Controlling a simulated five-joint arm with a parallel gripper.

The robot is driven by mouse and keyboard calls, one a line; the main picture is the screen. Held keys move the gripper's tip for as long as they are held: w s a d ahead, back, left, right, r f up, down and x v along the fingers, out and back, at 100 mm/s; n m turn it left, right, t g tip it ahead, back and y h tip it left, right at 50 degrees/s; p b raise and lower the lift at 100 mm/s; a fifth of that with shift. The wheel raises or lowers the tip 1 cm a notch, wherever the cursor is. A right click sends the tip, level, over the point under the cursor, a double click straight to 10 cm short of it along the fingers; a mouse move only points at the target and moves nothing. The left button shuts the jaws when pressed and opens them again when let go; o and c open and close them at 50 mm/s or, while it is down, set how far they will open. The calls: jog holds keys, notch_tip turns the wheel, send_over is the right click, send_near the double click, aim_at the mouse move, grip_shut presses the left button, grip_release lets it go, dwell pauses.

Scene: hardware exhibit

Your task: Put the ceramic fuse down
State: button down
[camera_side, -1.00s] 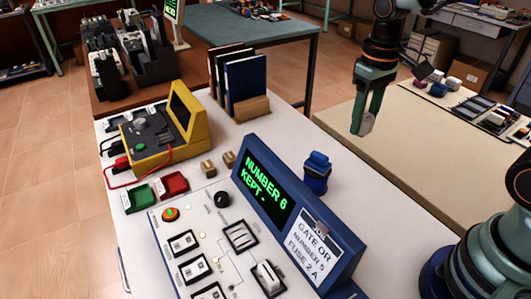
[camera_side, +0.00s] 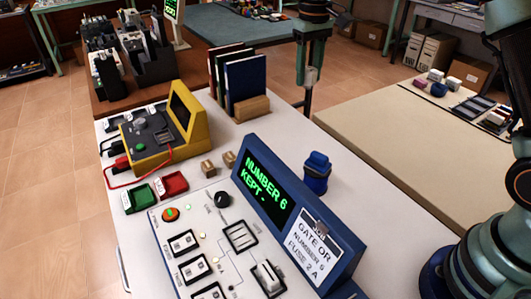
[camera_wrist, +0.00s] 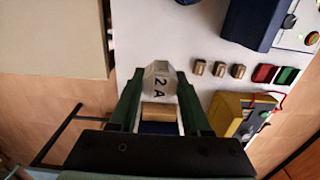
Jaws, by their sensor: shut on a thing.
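The ceramic fuse (camera_wrist: 159,84) is a pale piece marked "2 A" in the wrist view. My gripper (camera_wrist: 157,92) is shut on it, with one green finger on each side. In the side view my gripper (camera_side: 311,68) points down, and the fuse (camera_side: 311,77) shows small and pale at its fingertips. The fuse is in the air, near the far right edge of the white bench (camera_side: 345,227). The control panel (camera_side: 212,238) lies on this bench, with a display reading "NUMBER 6 KEPT -" and a card reading "GATE OR NUMBER 5 FUSE 2 A".
Upright books (camera_side: 245,80) with a wooden block (camera_side: 251,108) stand left of my gripper. A beige surface (camera_side: 410,125) lies to the right.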

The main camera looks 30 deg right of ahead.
jog(key=w+f, duration=0.1)
jog(key=w, duration=0.4)
jog(key=f, duration=1.9)
jog(key=shift+s+a+f, duration=0.15)
jog(key=shift+a+f, duration=0.1)
jog(key=shift+a, duration=0.15)
jog(key=shift+f, duration=0.15)
jog(key=shift+c, duration=1.8)
grip_release()
